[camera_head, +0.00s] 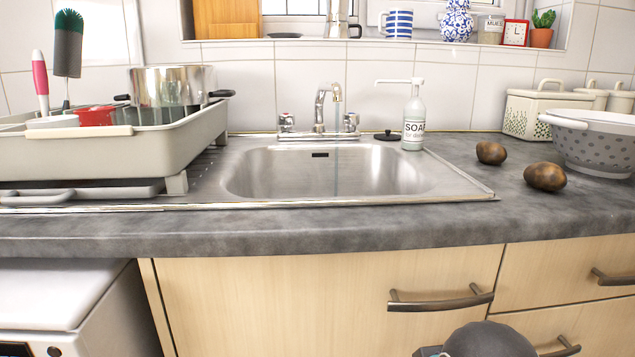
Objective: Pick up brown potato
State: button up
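Two brown potatoes lie on the grey worktop to the right of the sink. One potato (491,153) is farther back, close to the sink's right side. The other potato (545,177) is nearer the front edge and a little to the right, in front of the colander. They lie apart from each other. My gripper is not in view; only a dark rounded part that looks like my arm shows at the bottom edge, below the worktop.
A grey colander (598,150) stands right of the potatoes. A soap bottle (413,120) stands behind the sink (250,175). A dish rack (75,160) with a pot (172,88) fills the left. Bare worktop (570,215) lies in front of the potatoes. Drawer handles (440,300) stick out below.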

aim_at(544, 176)
jog(key=u, duration=0.05)
jog(key=k, duration=1.1)
jog(key=z, duration=0.65)
jog(key=i, duration=0.55)
